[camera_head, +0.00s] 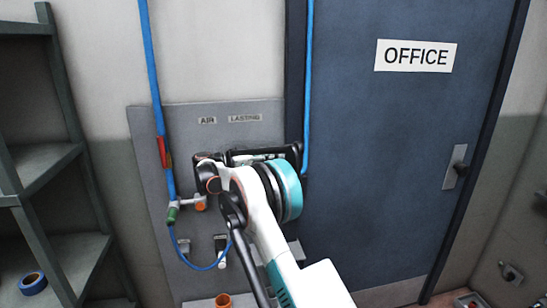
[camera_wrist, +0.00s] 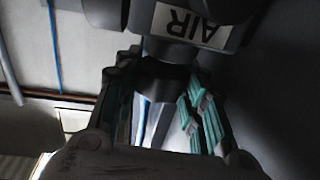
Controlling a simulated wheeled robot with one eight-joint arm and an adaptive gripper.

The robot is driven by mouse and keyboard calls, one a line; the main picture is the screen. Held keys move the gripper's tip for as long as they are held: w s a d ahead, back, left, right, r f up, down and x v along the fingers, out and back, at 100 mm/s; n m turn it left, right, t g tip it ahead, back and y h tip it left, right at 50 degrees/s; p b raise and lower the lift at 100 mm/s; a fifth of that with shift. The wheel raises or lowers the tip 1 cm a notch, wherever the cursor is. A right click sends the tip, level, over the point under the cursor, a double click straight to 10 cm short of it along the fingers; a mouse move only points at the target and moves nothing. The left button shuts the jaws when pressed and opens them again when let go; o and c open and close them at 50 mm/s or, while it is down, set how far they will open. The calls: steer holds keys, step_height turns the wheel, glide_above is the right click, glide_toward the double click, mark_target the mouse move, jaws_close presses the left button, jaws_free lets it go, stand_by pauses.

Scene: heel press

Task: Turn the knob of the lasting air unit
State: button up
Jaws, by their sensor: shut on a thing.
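In the wrist view, a dark unit with a white "AIR" label (camera_wrist: 195,22) fills the top. A dark knob (camera_wrist: 165,78) sits beneath it. My gripper (camera_wrist: 165,85) is shut on this knob, with a finger on each side. Teal pieces show on the right finger. In the head view, my white and teal arm reaches to the grey wall panel (camera_head: 150,130), below the signs "AIR" (camera_head: 207,120) and "LASTING" (camera_head: 245,118). There my arm hides the knob and most of the unit, and the fingertips cannot be made out.
A blue hose (camera_head: 153,70) runs down the panel's left side to a green fitting (camera_head: 172,214). Another blue hose (camera_head: 308,90) hangs by the frame of the blue "OFFICE" door (camera_head: 400,160). Dark shelving (camera_head: 65,150) stands at the left, with a blue tape roll (camera_head: 33,283).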

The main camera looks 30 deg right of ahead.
steer(key=o, duration=0.8)
steer(key=a, duration=0.2)
steer(key=w+a, duration=0.1)
steer(key=a, duration=0.4)
steer(key=shift+w+a, duration=0.15)
steer(key=shift+r, duration=0.15)
